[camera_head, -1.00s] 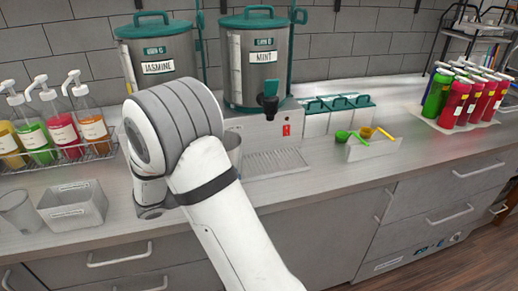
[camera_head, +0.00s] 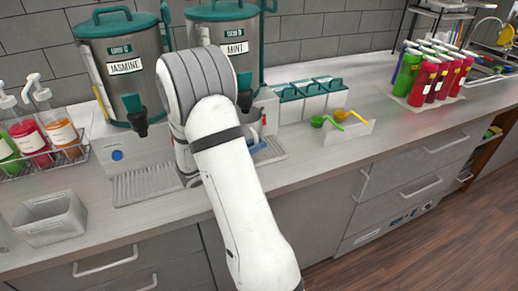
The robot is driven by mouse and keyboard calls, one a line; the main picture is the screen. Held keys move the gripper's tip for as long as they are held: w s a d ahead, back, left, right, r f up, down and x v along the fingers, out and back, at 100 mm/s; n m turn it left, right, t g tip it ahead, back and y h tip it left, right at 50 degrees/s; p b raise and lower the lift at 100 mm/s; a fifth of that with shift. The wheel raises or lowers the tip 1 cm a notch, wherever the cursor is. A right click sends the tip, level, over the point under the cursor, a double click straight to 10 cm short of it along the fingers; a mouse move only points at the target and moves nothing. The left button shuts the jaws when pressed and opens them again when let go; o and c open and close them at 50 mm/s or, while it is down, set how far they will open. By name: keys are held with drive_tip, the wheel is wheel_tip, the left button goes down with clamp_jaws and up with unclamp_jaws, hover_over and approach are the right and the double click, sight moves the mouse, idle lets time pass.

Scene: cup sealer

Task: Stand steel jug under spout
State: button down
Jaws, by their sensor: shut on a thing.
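The jasmine dispenser's black spout (camera_head: 135,115) is in clear view above a ribbed drip tray (camera_head: 145,186). The mint dispenser's spout (camera_head: 245,97) shows just right of my arm, and its drip tray (camera_head: 268,153) is partly covered by the arm. My arm rises from the bottom and bends down in front of the two dispensers. My gripper's fingers are hidden behind it.
A grey bin (camera_head: 50,217) stands at the counter's front left, below syrup bottles (camera_head: 60,130) in a rack. Right of the mint dispenser are lidded containers (camera_head: 313,100) and a holder with green and yellow scoops (camera_head: 340,133). The counter's right front is clear.

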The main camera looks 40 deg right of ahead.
drive_tip(key=shift+d, duration=0.35)
drive_tip(key=shift+f, duration=0.2)
drive_tip(key=shift+f+p, duration=0.45)
drive_tip(key=shift+f, duration=1.1)
drive_tip(key=shift+f, duration=0.2)
drive_tip(key=c, duration=1.4)
unclamp_jaws()
drive_tip(key=shift+s, duration=0.1)
drive_tip(key=shift+c, duration=0.2)
drive_tip(key=shift+r, duration=0.15)
